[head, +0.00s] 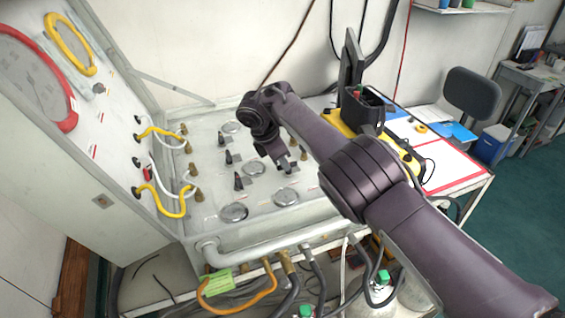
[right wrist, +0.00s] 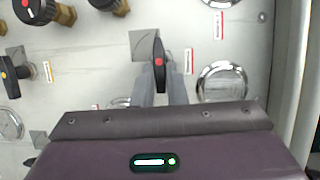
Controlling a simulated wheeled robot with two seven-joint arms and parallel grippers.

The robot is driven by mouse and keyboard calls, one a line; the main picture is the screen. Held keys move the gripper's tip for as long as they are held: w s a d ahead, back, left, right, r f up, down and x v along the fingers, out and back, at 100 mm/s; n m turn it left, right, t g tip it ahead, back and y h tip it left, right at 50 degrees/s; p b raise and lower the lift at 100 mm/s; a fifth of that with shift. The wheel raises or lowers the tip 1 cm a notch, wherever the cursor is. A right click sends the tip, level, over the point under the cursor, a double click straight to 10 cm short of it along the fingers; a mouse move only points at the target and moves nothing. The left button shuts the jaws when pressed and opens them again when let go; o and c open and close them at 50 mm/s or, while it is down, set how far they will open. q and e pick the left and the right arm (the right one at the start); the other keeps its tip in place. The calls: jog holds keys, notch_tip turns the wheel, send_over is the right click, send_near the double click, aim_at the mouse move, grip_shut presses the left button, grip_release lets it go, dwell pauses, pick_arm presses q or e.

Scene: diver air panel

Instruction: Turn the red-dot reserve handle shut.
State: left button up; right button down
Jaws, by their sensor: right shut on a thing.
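The red-dot handle (right wrist: 160,62) is a black lever with a red dot, beside a grey square plate (right wrist: 143,42) on the pale panel (right wrist: 105,70). In the right wrist view it lies lengthwise up and down the picture, between the two grey fingers of my right gripper (right wrist: 160,85), which is shut on it. In the head view my right gripper (head: 284,164) reaches down to the right part of the panel (head: 222,180), and the handle is mostly hidden there. My left gripper is in neither view.
A yellow-dot black handle (right wrist: 8,76) and a brass valve with a black knob (right wrist: 36,10) are left of the gripper. A round gauge (right wrist: 222,80) is close on its right. Yellow hoses (head: 160,205) hang at the panel's left.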

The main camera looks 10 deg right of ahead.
dwell(0.3)
jog(key=c, duration=1.5)
grip_release()
jog(key=shift+o, duration=0.2)
jog(key=w+b+v, duration=0.1)
jog(key=v, duration=0.6)
jog(key=shift+s+r, duration=0.45)
jog(key=shift+s, duration=0.1)
jog(key=shift+s+a+f, duration=0.1)
